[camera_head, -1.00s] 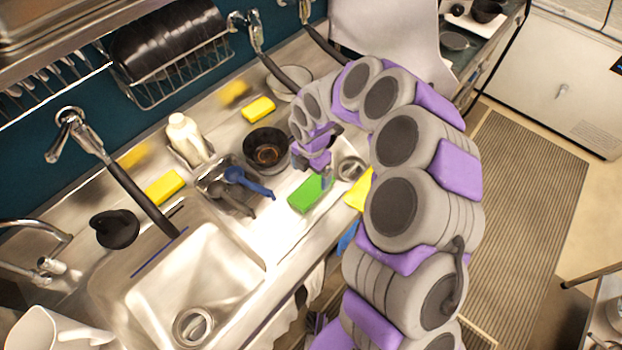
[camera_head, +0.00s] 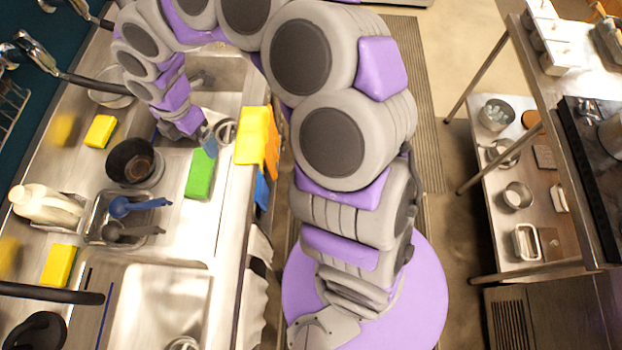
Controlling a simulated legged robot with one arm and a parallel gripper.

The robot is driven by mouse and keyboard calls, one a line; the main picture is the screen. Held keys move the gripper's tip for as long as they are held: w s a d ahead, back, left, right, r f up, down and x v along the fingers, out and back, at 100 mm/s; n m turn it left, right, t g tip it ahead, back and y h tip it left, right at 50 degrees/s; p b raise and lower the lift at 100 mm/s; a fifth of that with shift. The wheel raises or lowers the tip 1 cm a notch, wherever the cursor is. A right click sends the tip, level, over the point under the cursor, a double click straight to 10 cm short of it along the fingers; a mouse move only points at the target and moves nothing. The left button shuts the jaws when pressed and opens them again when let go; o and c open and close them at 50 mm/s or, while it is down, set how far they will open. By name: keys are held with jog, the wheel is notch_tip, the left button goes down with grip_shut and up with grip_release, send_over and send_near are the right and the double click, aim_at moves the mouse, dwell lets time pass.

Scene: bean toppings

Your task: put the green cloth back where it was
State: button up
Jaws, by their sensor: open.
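A green, thick, sponge-like rectangle (camera_head: 200,174), the only green item I can make out, lies flat on the steel counter near its front edge. I cannot tell if it is cloth or sponge. My gripper (camera_head: 207,142) is open just beyond its far end, low over the counter. I cannot tell whether they touch. A yellow cloth (camera_head: 252,135), an orange cloth (camera_head: 272,145) and a blue cloth (camera_head: 261,190) hang at the counter's front edge, right of the green item. My arm passes close by them.
A black bowl (camera_head: 130,161) and a metal container with blue and dark scoops (camera_head: 105,225) stand left of the green item. A yellow sponge (camera_head: 101,131) lies farther back. A sink (camera_head: 160,305) is nearer. A steel shelf unit (camera_head: 510,200) stands across the floor at right.

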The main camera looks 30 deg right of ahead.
jog(key=s+d+r+m, duration=0.9)
jog(key=s+d+m, duration=0.3)
jog(key=s+d, duration=0.1)
jog(key=s+d+m, duration=0.3)
jog(key=s+m, duration=0.3)
jog(key=s, duration=0.1)
jog(key=s+d+m+g, duration=0.1)
jog(key=s+d+m, duration=0.2)
jog(key=s+m, duration=0.4)
jog(key=shift+s+d+r, duration=0.15)
jog(key=shift+s+d, duration=0.15)
jog(key=shift+s, duration=0.05)
notch_tip(320, 180, down, 4)
jog(key=b, duration=0.4)
jog(key=shift+a, duration=0.1)
